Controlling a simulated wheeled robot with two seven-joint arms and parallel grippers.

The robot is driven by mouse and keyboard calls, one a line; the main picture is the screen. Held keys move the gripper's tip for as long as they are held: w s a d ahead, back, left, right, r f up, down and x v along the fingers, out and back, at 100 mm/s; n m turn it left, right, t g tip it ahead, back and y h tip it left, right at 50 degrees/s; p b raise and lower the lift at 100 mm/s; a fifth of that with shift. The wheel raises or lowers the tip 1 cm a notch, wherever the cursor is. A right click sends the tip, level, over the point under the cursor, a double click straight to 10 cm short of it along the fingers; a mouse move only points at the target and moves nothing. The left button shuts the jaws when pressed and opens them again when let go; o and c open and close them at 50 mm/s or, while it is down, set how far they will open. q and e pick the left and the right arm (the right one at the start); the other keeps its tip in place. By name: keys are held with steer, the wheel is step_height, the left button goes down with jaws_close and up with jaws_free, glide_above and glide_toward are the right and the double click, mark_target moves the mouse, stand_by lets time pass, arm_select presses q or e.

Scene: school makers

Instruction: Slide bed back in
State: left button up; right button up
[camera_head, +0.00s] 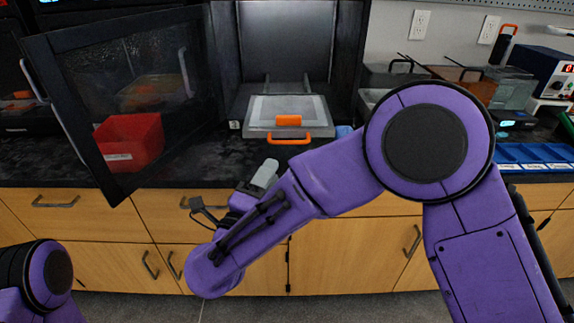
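The bed (290,109) is a light plate in a grey frame with an orange handle (289,139) at its front. It sticks out of the open front of a dark printer enclosure (290,45) above the black counter. The enclosure's dark-framed glass door (128,85) is swung open to the left. My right gripper (267,168) is just below and left of the handle, apart from it in the picture, at the counter's front edge. Its grey fingers are small and partly hidden by my wrist, so their opening is unclear. Only part of my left arm shows at lower left; its gripper is out of view.
A red bin (130,141) shows at the door's glass. Right of the enclosure are clear-sided boxes (500,88), blue trays (530,154) and a blue instrument (545,65). Wooden cabinets (110,262) with handles stand below the black counter (205,160).

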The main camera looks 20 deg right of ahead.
steer(key=x, duration=1)
steer(key=shift+f+p, duration=0.15)
steer(key=shift+p, duration=0.2)
jaws_close()
stand_by(0.7)
